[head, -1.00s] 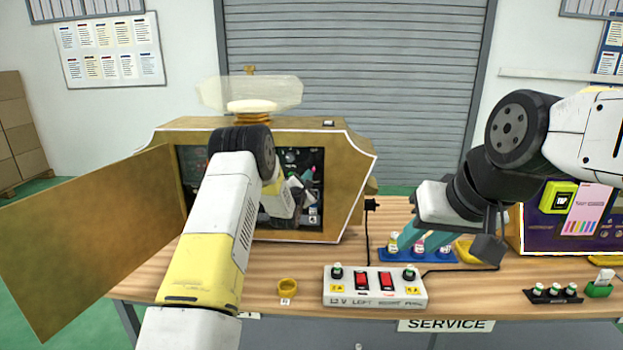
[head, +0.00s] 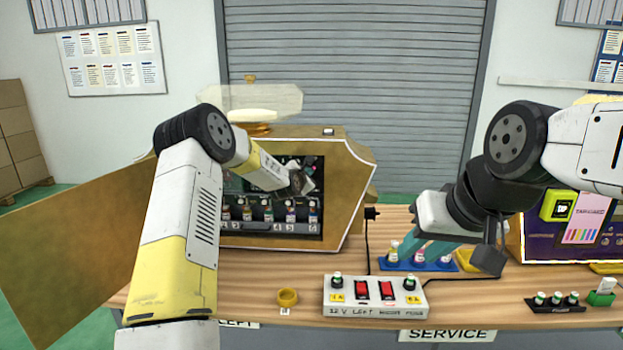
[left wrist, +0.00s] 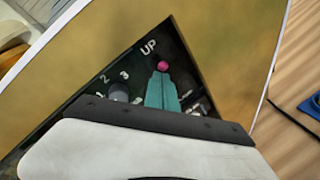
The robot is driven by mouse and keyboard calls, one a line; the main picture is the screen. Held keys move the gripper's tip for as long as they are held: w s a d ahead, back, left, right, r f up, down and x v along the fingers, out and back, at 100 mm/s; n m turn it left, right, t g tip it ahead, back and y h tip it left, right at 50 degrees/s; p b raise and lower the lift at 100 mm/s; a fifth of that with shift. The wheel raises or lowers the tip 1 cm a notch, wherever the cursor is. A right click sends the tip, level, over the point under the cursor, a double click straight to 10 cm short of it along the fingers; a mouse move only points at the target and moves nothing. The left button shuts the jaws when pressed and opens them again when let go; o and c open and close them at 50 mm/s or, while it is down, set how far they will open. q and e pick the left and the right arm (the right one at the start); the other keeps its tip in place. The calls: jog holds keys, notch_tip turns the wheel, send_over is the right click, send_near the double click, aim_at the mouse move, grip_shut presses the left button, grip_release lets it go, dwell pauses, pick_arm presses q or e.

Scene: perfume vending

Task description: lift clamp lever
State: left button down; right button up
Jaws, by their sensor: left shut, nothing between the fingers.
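The gold machine (head: 345,190) stands open on the workbench, with a dark panel inside. A pink lever knob (left wrist: 164,66) sits under the letters UP in the left wrist view. It is a small pink spot in the head view (head: 313,164). My left gripper (left wrist: 162,76) has its teal fingers shut together and empty. Their tips are just below the knob in that picture; I cannot tell whether they touch it. The lever's shaft is hidden. My right gripper (head: 416,248) has its teal fingers apart over the blue tray of bottles.
Several small bottles line the lower part of the machine's opening. The machine's door (head: 70,260) swings out left. A purple machine (head: 570,240) stands right. Bare wood lies between the ring and the machine.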

pick_arm(q)
jog(key=shift+w+r, duration=0.2)
jog(key=shift+r, duration=0.35)
